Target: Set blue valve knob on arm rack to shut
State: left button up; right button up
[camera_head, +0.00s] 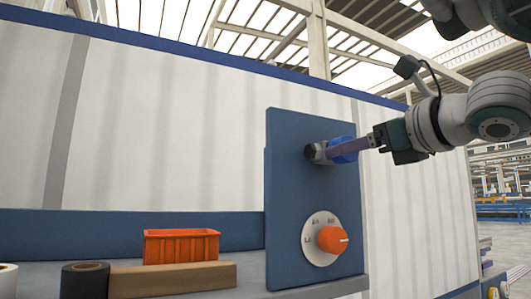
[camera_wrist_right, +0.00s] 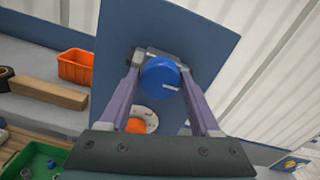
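The blue valve knob (camera_head: 346,156) sits high on an upright blue panel (camera_head: 290,200). My right gripper (camera_head: 328,151) reaches it from the right, and one finger crosses in front of it. In the right wrist view, the blue knob (camera_wrist_right: 160,78) lies between the two purple fingers of my right gripper (camera_wrist_right: 163,62), with a small white mark toward its lower right. The fingers lie close along both sides; whether they press on it is unclear. Any dial labels behind the knob are hidden. My left gripper is out of view.
An orange knob (camera_head: 332,240) on a white labelled dial is lower on the panel. An orange crate (camera_head: 181,246), a brown bar (camera_head: 172,279) and a black roll (camera_head: 84,281) are on the shelf at left. A green bin (camera_wrist_right: 35,160) shows below in the wrist view.

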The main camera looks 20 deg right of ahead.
jog(key=c, duration=0.9)
jog(key=shift+m, duration=0.3)
jog(key=m+p, duration=0.3)
jog(key=m, duration=1.4)
jog(key=shift+f+p, duration=0.15)
jog(key=shift+p, duration=0.15)
jog(key=shift+m, duration=0.4)
jog(key=o, duration=1.3)
jog(key=shift+o, duration=0.2)
